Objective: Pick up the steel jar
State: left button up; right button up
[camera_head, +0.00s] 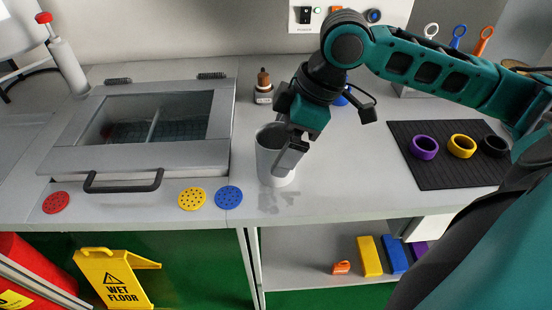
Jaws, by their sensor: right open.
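The steel jar (268,160) is a pale grey open cup standing upright on the light counter, near its front edge in the middle of the view. My right gripper (289,158) comes down over the jar's right side, with its jaws open. One grey finger crosses in front of the jar's right wall. The other finger is hard to make out, and I cannot tell whether either finger touches the jar. The gripper hides part of the jar's rim and right side. My left gripper is not in view.
A lidded basin (154,125) with a black handle is at left. Red (56,203), yellow (192,199) and blue (229,197) discs lie along the front edge. A small brown-topped bottle (263,88) stands behind the jar. A black mat (440,178) with rings is at right.

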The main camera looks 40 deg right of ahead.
jog(key=x, duration=0.3)
jog(key=shift+a+f+b, duration=0.1)
jog(key=shift+f+b, duration=0.05)
jog(key=shift+b, duration=0.15)
jog(key=shift+c, duration=0.2)
jog(key=c, duration=1)
jog(key=shift+c, duration=0.5)
jog(key=shift+r, duration=0.2)
